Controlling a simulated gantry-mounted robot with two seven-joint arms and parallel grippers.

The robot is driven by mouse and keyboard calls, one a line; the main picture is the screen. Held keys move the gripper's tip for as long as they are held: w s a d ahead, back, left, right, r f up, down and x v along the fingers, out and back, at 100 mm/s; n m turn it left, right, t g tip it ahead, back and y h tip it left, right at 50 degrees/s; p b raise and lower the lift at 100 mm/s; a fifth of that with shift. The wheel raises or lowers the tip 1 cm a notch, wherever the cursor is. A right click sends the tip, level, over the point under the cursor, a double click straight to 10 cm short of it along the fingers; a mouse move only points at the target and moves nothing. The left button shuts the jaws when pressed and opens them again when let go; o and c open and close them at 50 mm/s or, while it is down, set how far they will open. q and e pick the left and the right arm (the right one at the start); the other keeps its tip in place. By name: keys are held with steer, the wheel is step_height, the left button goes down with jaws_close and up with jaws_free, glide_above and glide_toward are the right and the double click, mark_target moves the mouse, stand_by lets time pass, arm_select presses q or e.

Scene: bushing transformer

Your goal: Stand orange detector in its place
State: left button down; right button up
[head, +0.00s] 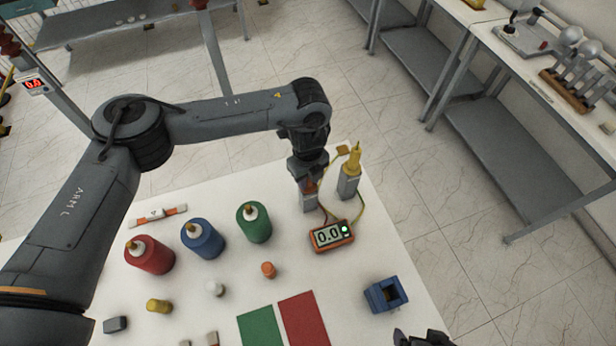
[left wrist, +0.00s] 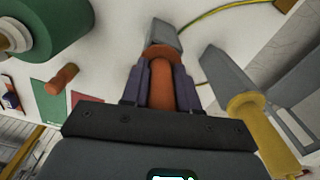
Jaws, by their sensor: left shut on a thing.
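The orange detector (head: 310,186) is upright at the grey holder (head: 308,203) on the far right part of the white table. My left gripper (head: 309,180) is above the holder and shut on the detector. In the left wrist view, the fingers (left wrist: 161,82) clasp both sides of the orange handle (left wrist: 161,92); its flange meets the grey holder (left wrist: 164,38). The tip is hidden, so I cannot tell how deep it sits. My right gripper (head: 420,338) barely shows at the bottom edge.
The orange meter (head: 332,235) reads 0.0, with cables to the holders. Red (head: 150,255), blue (head: 203,239) and green (head: 254,223) cylinders stand left. A blue square socket (head: 386,294) and green (head: 259,327) and red (head: 304,319) mats lie nearer.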

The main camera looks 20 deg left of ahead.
arm_select(q)
steer(key=shift+f, duration=0.55)
stand_by(0.4)
steer(key=c, duration=0.8)
jaws_free()
